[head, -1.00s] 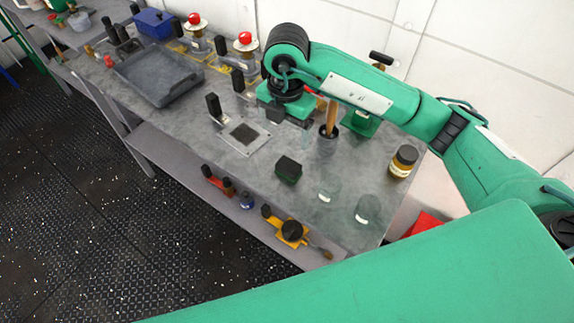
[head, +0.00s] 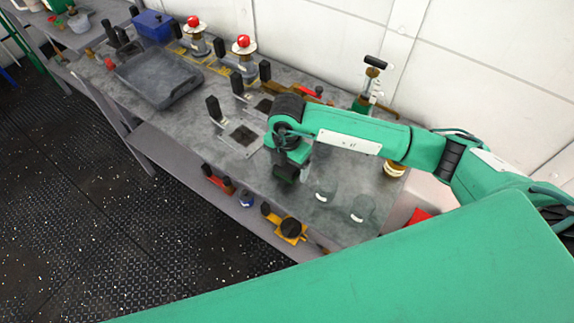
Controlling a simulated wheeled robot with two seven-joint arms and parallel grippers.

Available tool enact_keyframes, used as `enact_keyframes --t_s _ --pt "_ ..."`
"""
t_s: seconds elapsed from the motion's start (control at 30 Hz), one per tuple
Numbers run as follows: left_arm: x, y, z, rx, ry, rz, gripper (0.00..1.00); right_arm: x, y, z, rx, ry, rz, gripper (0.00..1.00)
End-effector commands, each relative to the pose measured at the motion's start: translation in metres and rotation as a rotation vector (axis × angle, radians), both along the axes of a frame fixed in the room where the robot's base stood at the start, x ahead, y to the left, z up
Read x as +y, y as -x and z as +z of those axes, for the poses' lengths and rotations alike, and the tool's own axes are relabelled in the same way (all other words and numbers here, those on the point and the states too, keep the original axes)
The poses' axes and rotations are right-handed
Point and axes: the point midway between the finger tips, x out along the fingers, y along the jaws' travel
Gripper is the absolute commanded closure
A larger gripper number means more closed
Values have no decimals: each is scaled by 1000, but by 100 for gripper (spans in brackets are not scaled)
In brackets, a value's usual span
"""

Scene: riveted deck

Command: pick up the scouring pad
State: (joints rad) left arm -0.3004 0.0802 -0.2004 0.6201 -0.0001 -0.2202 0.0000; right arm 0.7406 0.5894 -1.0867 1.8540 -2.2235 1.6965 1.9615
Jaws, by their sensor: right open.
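The scouring pad (head: 284,179) is a small dark green block on the grey bench top, near its front edge. Most of it is hidden by my right gripper (head: 290,166), which points down right over it. My right gripper is open. Whether its fingers are beside the pad or still above it, I cannot tell. My left gripper is not in view.
Two clear glasses (head: 325,191) (head: 362,208) stand to the right of the pad. A jar (head: 394,168) is partly behind my arm. A square plate with a black handle (head: 240,137) lies to the left. A grey tray (head: 160,95) sits farther left.

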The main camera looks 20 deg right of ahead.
Motion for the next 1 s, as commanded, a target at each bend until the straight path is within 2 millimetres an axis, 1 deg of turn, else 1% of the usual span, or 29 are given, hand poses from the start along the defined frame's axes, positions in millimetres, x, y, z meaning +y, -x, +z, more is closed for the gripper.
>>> enact_keyframes --t_s 0.1,0.3,0.37,0.5,0.57,0.87,1.0 --pt "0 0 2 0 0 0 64 0 0 -7 -1 -1 1 16" --pt "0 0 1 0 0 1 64 0 0 -8 -1 -1 1 16" --pt "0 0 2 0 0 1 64 0 0 -8 -1 -1 1 26" --pt "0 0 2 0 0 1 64 0 0 -8 -1 -1 1 54" --pt "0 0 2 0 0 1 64 0 0 -8 -1 -1 1 65" --pt "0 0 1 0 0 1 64 1 0 -7 -2 -1 1 65" --pt "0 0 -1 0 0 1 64 1 -1 1 -2 -2 1 65"
